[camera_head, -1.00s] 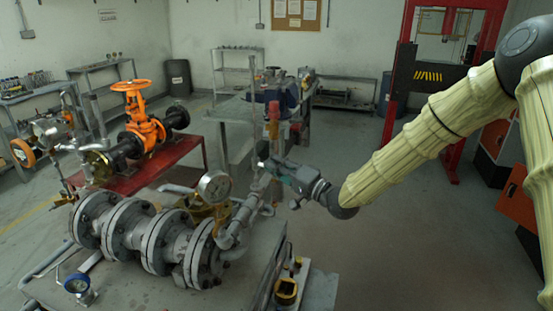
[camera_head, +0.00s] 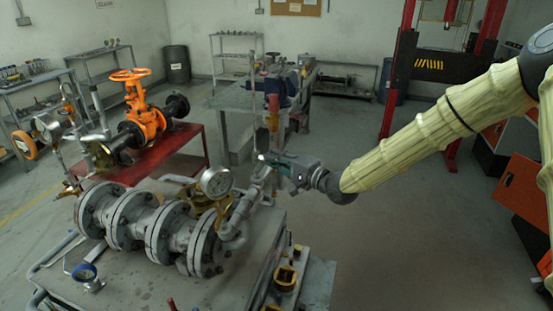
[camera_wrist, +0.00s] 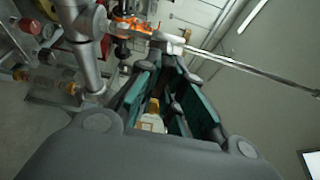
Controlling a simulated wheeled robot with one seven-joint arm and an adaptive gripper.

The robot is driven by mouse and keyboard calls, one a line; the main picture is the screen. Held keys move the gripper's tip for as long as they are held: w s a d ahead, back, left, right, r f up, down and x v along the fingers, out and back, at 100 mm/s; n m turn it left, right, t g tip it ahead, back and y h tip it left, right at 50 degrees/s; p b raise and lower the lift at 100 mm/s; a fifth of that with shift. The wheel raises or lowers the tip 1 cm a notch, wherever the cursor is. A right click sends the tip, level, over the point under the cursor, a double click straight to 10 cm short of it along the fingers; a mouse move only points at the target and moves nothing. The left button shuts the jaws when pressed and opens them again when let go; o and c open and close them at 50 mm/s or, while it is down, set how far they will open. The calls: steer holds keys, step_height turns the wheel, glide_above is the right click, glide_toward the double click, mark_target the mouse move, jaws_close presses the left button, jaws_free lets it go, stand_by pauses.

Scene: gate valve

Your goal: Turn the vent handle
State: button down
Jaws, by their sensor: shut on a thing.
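My gripper (camera_head: 264,158) is at the top of the grey pipework, right of the pressure gauge (camera_head: 216,182), in the head view. In the wrist view, its teal fingers (camera_wrist: 166,52) close in around a small grey metal piece (camera_wrist: 170,39), which I take to be the vent handle. The gripper is shut on it. Its grip and most of the handle are hidden by the fingers in the head view. A grey pipe (camera_head: 240,212) runs from there down to the flanged valve body (camera_head: 160,228).
A long thin rod (camera_wrist: 250,70) runs right from the grip in the wrist view. An orange gate valve (camera_head: 140,110) stands on a red table (camera_head: 150,165) at the back left. Open floor (camera_head: 420,230) lies to the right.

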steer(key=c, duration=1.5)
jaws_free()
steer(key=shift+c, duration=0.2)
steer(key=shift+d, duration=0.1)
steer(key=v, duration=1.2)
steer(key=s+d+f+n+g+h, duration=0.1)
steer(key=s+f+g+h, duration=0.15)
steer(key=s+f, duration=0.6)
steer(key=s+f+n+g+h+b, duration=0.1)
steer(key=s+f+h, duration=0.2)
steer(key=f, duration=1.1)
steer(key=s+d+f+g+h, duration=0.1)
steer(key=s+f+g+h, duration=0.1)
steer(key=s+f, duration=0.65)
steer(key=s+d+f+n+g+h, duration=0.2)
steer(key=s+f, duration=0.3)
steer(key=s, duration=0.3)
steer(key=s+d+f+n+g+h, duration=0.2)
steer(key=s+d+f, duration=0.3)
steer(key=s, duration=0.3)
steer(key=s+d+f+n+g+h+b, duration=0.1)
steer(key=s+d+f, duration=0.3)
steer(key=s, duration=0.4)
steer(key=shift+f+n+g+h, duration=0.4)
steer(key=shift+f+g+h, duration=0.2)
steer(key=shift+f, duration=0.25)
